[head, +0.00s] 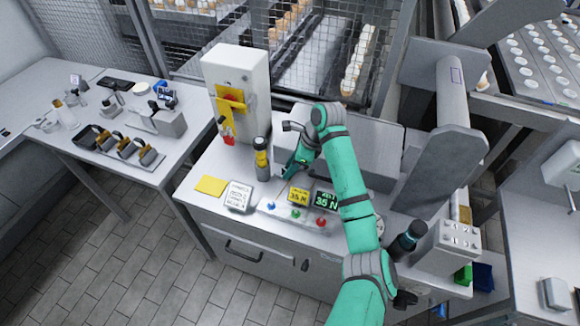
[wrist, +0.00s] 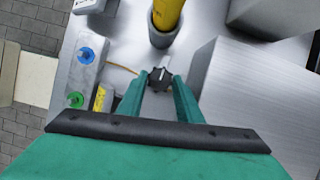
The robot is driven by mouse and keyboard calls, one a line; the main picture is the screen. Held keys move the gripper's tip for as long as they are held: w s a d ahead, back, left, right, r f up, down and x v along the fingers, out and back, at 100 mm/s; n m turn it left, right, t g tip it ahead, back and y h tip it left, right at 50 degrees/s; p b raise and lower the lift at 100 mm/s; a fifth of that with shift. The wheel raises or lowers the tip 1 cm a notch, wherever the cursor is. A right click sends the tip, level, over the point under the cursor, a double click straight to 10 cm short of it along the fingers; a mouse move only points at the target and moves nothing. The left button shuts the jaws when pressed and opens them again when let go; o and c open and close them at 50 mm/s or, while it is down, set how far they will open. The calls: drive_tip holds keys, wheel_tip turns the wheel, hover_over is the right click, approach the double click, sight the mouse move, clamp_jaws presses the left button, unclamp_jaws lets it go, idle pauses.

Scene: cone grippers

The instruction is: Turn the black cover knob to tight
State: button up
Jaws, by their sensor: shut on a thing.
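The black cover knob (wrist: 159,78) shows in the wrist view, between the tips of my gripper (wrist: 158,88). It is small and dark with a light mark on its top. My gripper's teal fingers are shut on it, one on each side. In the head view my gripper (head: 291,170) points down at the bench beside the grey housing, and the knob is hidden there by the gripper. I cannot read any tight mark near the knob.
A yellow and dark cylinder (head: 262,158) stands close left of my gripper. A control panel (head: 268,208) with coloured buttons and a green display (head: 327,201) lie in front. A grey housing (head: 366,156) is close on the right. A yellow pad (head: 210,186) lies at left.

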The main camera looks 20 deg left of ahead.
drive_tip(key=m, duration=0.1)
drive_tip(key=m+t, duration=0.1)
drive_tip(key=m, duration=0.1)
drive_tip(key=shift+s+d+m, duration=0.1)
drive_tip(key=shift+d+m, duration=0.15)
drive_tip(key=shift+m, duration=0.15)
drive_tip(key=m, duration=0.1)
drive_tip(key=m+t, duration=0.1)
drive_tip(key=m, duration=0.1)
drive_tip(key=m+t, duration=0.1)
drive_tip(key=shift+s+a+h, duration=0.15)
drive_tip(key=shift+s+h, duration=0.15)
drive_tip(key=shift+h, duration=0.1)
drive_tip(key=m, duration=0.2)
drive_tip(key=m+t+h, duration=0.1)
drive_tip(key=m, duration=0.2)
drive_tip(key=shift+s+a+m+h, duration=0.2)
drive_tip(key=shift+a+m+h, duration=0.1)
drive_tip(key=shift+m, duration=0.1)
drive_tip(key=shift+a+m+t+h, duration=0.15)
drive_tip(key=shift+m+t+h, duration=0.4)
drive_tip(key=shift+m, duration=1.25)
drive_tip(key=o, duration=0.8)
drive_tip(key=shift+c, duration=0.2)
drive_tip(key=shift+r, duration=0.1)
